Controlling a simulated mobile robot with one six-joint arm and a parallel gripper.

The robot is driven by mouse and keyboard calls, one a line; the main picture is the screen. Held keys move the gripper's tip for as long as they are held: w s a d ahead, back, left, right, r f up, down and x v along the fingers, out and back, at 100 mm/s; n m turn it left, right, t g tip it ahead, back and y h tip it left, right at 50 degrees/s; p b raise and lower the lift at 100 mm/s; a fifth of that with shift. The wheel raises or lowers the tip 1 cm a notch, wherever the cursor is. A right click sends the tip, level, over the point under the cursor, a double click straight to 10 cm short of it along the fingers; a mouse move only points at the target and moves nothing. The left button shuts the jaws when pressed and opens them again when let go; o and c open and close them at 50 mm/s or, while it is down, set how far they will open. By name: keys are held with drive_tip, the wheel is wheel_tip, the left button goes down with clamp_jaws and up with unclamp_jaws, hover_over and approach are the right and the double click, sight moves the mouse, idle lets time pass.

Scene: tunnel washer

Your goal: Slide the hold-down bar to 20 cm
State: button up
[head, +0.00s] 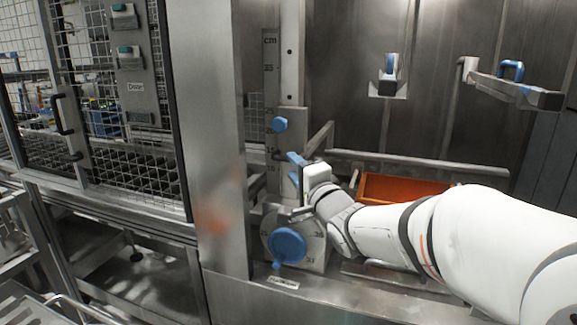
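An upright scale marked cm (270,85) stands beside a metal slide post (290,70) in the head view. A blue knob (280,125) sits on the post's slide, level with the lower part of the scale. A long metal bar (420,164) runs to the right behind my arm, apparently the hold-down bar; its joint with the slide is partly hidden. My gripper (297,170) is at the post, below the blue knob and apart from it. Blue pieces show at its tip; whether they are its fingers or a handle is unclear. Its opening cannot be made out.
A blue round knob (287,245) on a dial plate is below my gripper. An orange bin (395,188) lies behind my arm. Blue-handled brackets (390,75) (512,72) are on the back wall. A steel pillar (208,130) and mesh door (95,110) stand left.

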drive_tip(key=v, duration=0.3)
drive_tip(key=shift+s+d, duration=0.15)
drive_tip(key=shift+s, duration=0.05)
drive_tip(key=s+d+f+n+g+h, duration=0.25)
drive_tip(key=s+d+f+h, duration=0.2)
drive_tip(key=d+f, duration=0.25)
drive_tip(key=s+d+f+n+g+h, duration=0.2)
drive_tip(key=s+d+f+g+h, duration=0.15)
drive_tip(key=d+f+h, duration=0.2)
drive_tip(key=s+d+f+n+g, duration=0.1)
drive_tip(key=s+f+n+g, duration=0.2)
drive_tip(key=s, duration=0.5)
drive_tip(key=s+d+f+n+g, duration=0.2)
drive_tip(key=s+f+g, duration=0.3)
drive_tip(key=s, duration=0.3)
drive_tip(key=shift+d+f+n, duration=0.2)
drive_tip(key=shift+f+n, duration=0.2)
drive_tip(key=shift+n, duration=0.15)
